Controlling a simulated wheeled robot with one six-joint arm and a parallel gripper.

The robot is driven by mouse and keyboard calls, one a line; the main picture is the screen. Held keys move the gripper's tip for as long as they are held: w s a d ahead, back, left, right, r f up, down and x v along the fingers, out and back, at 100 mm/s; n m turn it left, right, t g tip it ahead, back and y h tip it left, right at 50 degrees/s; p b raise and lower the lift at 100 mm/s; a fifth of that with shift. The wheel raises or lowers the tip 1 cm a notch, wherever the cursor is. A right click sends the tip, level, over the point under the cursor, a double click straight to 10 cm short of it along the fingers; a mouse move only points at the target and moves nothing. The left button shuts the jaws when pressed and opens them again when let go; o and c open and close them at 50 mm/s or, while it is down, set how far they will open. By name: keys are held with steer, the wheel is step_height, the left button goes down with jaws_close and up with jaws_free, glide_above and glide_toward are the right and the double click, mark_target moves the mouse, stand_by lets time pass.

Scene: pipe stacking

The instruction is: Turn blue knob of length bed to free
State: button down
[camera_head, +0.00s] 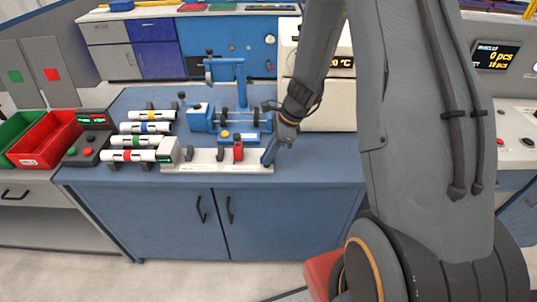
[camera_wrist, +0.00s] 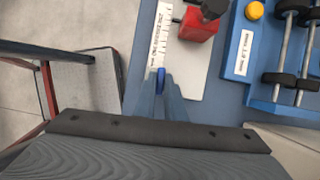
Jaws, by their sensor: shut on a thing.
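The length bed (camera_head: 215,167) is a long pale plate along the front edge of the blue bench; its right end also shows in the wrist view (camera_wrist: 190,85). A red block with a black knob (camera_head: 238,151) sits on it and shows in the wrist view (camera_wrist: 199,22). My gripper (camera_head: 268,157) is over the bed's right end. In the wrist view my gripper (camera_wrist: 160,88) has its fingers shut on the small blue knob (camera_wrist: 160,75). The fingers cover much of the knob, and its free mark cannot be read. In the head view the knob is hidden.
A blue fixture with black rollers (camera_head: 238,118) stands behind the bed. White pipes with coloured bands (camera_head: 147,128) lie to the left, beside red (camera_head: 48,135) and green bins. A grey-white machine (camera_head: 320,112) stands behind my arm. Open floor lies in front of the bench.

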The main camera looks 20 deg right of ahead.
steer(key=n+g, duration=0.1)
steer(key=n, duration=0.3)
steer(key=shift+w+n+g, duration=0.2)
steer(key=shift+n+g, duration=0.1)
steer(key=shift+g, duration=0.1)
steer(key=n, duration=0.2)
steer(key=n+g, duration=0.1)
steer(key=n, duration=0.1)
steer(key=shift+w+n+g+h+b, duration=0.2)
steer(key=shift+n+g+h+b, duration=0.1)
steer(key=shift+b, duration=0.05)
steer(key=n+g+h+b, duration=0.1)
steer(key=n, duration=0.3)
steer(key=shift+w+a, duration=0.1)
steer(key=shift+a, duration=0.05)
steer(key=shift+a+n+g+h+b, duration=0.1)
steer(key=shift+n+g+h+b, duration=0.4)
steer(key=shift+n, duration=1.6)
steer(key=shift+h, duration=0.3)
steer(key=c, duration=1.8)
jaws_free()
